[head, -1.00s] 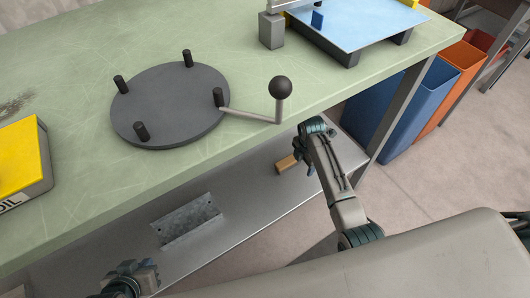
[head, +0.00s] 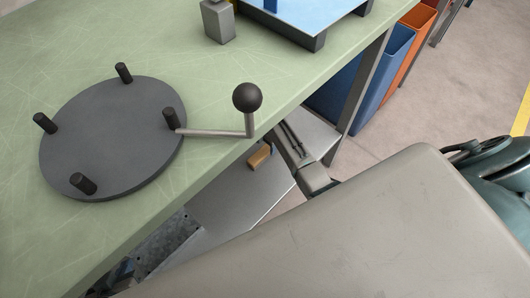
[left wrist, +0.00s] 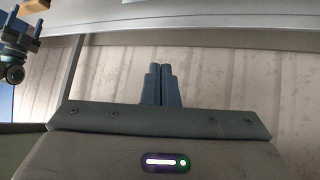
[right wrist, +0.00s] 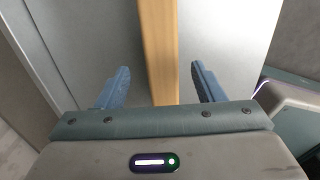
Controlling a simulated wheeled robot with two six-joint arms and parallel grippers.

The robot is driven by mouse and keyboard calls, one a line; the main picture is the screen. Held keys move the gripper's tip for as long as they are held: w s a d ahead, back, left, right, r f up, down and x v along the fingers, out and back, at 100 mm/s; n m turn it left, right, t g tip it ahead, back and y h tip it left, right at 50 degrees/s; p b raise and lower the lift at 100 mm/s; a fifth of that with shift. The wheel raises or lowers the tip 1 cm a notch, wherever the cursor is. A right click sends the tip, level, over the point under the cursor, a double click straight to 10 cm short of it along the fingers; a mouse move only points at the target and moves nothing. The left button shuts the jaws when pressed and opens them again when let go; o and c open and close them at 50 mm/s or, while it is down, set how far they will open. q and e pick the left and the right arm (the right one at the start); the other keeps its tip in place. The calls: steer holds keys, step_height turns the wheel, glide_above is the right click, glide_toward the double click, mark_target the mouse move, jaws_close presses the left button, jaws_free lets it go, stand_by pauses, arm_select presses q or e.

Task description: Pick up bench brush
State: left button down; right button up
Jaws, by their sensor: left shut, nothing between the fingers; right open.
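The bench brush (head: 260,156) shows as a small light wooden piece at the lower shelf, partly hidden by the table edge and my right arm. In the right wrist view its wooden handle (right wrist: 158,45) runs lengthwise between the two fingers. My right gripper (right wrist: 160,69) is open, with a gap on each side of the handle. Its fingertips are hidden in the head view. I see no bristles. My left gripper (left wrist: 160,82) is shut and empty, away from the brush. In the left wrist view a wooden end (left wrist: 37,5) shows beside my right gripper.
The green tabletop (head: 150,45) overhangs the metal shelf (head: 225,200). A dark disc with pegs (head: 110,140) and a ball-ended crank (head: 247,98) stand on top. A grey metal bracket (head: 172,240) lies on the shelf. A table leg (head: 357,95) and blue bin (head: 388,70) stand right.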

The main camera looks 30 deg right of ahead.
mark_target(265, 149)
step_height(265, 149, down, 2)
steer(key=shift+s+b, duration=0.15)
steer(key=shift+b, duration=0.15)
step_height(265, 149, down, 2)
steer(key=shift+f+b, duration=0.15)
steer(key=shift+b, duration=0.15)
arm_select(q)
steer(key=w+r+t, duration=0.1)
steer(key=w+t, duration=0.1)
steer(key=shift+w+r+t, duration=0.3)
steer(key=shift+w+r, duration=0.05)
steer(key=shift+w, duration=0.05)
arm_select(e)
steer(key=c, duration=1.1)
